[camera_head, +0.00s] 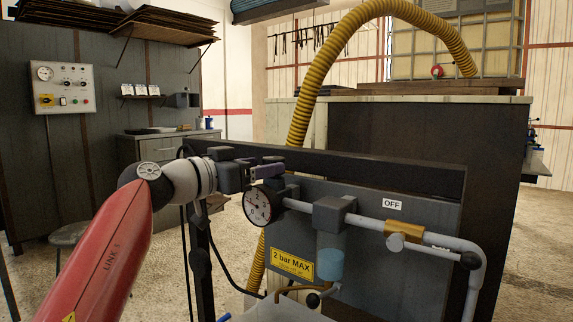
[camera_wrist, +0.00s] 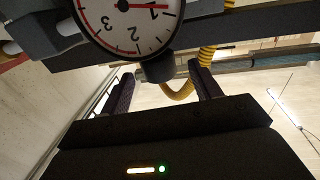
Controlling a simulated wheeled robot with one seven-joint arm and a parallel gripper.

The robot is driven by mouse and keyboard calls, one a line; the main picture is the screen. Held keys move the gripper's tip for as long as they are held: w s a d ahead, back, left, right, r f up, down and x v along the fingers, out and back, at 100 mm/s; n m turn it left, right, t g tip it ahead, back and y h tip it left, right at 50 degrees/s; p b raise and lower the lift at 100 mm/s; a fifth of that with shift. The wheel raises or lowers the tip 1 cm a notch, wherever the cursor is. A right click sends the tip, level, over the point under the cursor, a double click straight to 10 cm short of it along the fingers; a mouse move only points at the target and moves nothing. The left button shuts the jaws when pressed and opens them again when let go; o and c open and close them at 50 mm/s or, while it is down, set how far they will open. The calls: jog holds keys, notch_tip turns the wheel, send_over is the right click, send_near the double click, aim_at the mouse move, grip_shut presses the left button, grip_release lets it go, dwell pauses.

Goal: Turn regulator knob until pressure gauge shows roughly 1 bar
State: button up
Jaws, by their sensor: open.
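The round white pressure gauge (camera_head: 259,206) is mounted on the pipe assembly in the head view. In the wrist view the gauge (camera_wrist: 125,22) appears upside down, cut off by the top edge. Its red needle points right, near a 1 mark; I cannot read the exact value. The dark regulator knob (camera_wrist: 157,69) lies just below the gauge rim in the wrist view, between the fingertips of my gripper (camera_wrist: 162,72). My gripper is open, with a finger on either side of the knob; contact is unclear. In the head view my gripper (camera_head: 264,168) is above the gauge.
A yellow 2 bar MAX plate (camera_head: 292,265) sits below. A yellow corrugated hose (camera_head: 313,88) arches behind.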

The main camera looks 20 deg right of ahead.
aim_at(281, 160)
jog(key=x, duration=0.6)
jog(key=shift+s, duration=0.1)
jog(key=c, duration=1)
jog(key=g+p, duration=0.1)
jog(key=m+g+h+p, duration=0.1)
jog(key=p, duration=0.1)
jog(key=shift+r, duration=0.35)
jog(key=shift+s+d+f+m+g+h+p, duration=0.1)
jog(key=shift+m+g+h+p, duration=0.05)
jog(key=shift+m+g+p, duration=0.4)
jog(key=shift+s+f+m+g+h+p, duration=0.15)
jog(key=shift+m+g+p, duration=0.25)
jog(key=shift+g, duration=0.25)
jog(key=shift+f, duration=0.1)
jog(key=o, duration=1)
